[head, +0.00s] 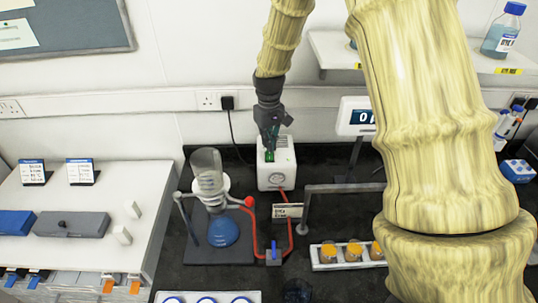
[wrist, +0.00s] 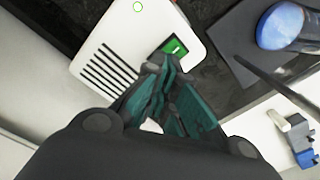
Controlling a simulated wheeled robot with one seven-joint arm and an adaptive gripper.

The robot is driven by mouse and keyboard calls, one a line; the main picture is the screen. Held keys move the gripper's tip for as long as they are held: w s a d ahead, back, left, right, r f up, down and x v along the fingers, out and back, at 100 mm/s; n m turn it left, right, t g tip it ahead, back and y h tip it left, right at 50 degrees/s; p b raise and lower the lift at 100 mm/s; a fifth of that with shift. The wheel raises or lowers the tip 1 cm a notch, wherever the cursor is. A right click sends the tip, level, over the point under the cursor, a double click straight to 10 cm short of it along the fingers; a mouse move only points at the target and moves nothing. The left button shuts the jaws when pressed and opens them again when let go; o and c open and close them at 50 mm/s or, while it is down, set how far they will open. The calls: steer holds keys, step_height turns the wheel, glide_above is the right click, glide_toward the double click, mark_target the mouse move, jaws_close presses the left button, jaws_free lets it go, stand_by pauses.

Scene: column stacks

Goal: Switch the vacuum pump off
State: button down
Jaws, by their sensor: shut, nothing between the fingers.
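A green rocker switch (wrist: 174,46) with a white mark sits near the edge of that top. My gripper (head: 269,146) is above the pump, pointing down. In the wrist view its teal fingertips (wrist: 161,66) are together and empty, close beside the switch. I cannot tell whether they touch it.
A flask with blue liquid (head: 223,231) stands left of the pump, with red tubing (head: 291,240) nearby. A grey metal frame (head: 340,188) and a rack of orange-capped jars (head: 350,254) stand to the right. A black cable (head: 233,130) hangs behind.

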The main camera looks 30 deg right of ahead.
steer(key=shift+s+r, duration=0.1)
steer(key=shift+s, duration=0.2)
steer(key=shift+w+f, duration=0.2)
steer(key=shift+f, duration=0.05)
steer(key=shift+s, duration=0.1)
steer(key=shift+f+b, duration=0.4)
steer(key=shift+f, duration=0.5)
stand_by(0.7)
steer(key=shift+r, duration=0.1)
steer(key=shift+r+p, duration=2.55)
steer(key=shift+r, duration=0.9)
steer(key=shift+f, duration=0.1)
